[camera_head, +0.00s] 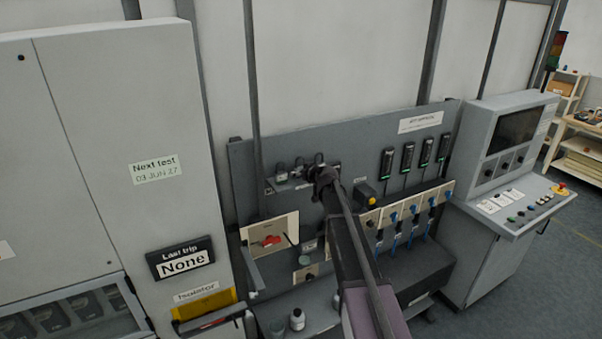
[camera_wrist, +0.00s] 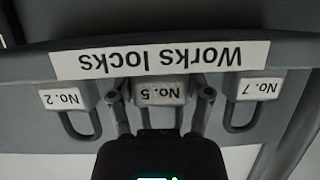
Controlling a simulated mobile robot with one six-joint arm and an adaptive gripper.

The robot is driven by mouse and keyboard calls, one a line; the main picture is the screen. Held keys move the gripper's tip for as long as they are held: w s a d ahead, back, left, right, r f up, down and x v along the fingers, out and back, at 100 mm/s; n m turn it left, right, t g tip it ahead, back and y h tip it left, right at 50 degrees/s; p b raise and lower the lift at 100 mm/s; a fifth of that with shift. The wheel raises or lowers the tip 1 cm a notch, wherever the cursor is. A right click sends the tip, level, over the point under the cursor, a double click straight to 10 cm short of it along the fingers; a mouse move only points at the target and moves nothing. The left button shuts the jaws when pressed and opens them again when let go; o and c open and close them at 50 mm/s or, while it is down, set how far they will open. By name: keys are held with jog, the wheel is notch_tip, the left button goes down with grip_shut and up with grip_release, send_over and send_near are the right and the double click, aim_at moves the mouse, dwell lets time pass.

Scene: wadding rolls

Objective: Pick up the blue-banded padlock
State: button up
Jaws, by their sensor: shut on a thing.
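Three grey padlocks hang in a row in the wrist view, upside down in that picture: No. 2 (camera_wrist: 64,97), No. 5 (camera_wrist: 172,91) and No. 7 (camera_wrist: 254,90). No blue band shows on any of them, so I cannot tell which is the blue-banded padlock. My gripper (camera_wrist: 162,97) has one finger on each side of the No. 5 padlock and is shut on it. The dark gripper body hides the lower part of its shackle. In the head view my gripper (camera_head: 324,176) is at the small rack, partly covering the padlocks.
The rack carries a "Works locks" label (camera_wrist: 160,60). The neighbouring padlocks hang close to my fingers. In the head view a panel with a red switch (camera_head: 268,240) is below left, and several dark handheld devices (camera_head: 408,156) hang to the right. A grey cabinet (camera_head: 110,140) stands left.

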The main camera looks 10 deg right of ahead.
jog(key=shift+r+p, duration=1.3)
jog(key=shift+r, duration=0.05)
jog(key=s+a+r+p, duration=0.2)
jog(key=s, duration=1.3)
jog(key=shift+s+a, duration=0.4)
jog(key=shift+r, duration=0.1)
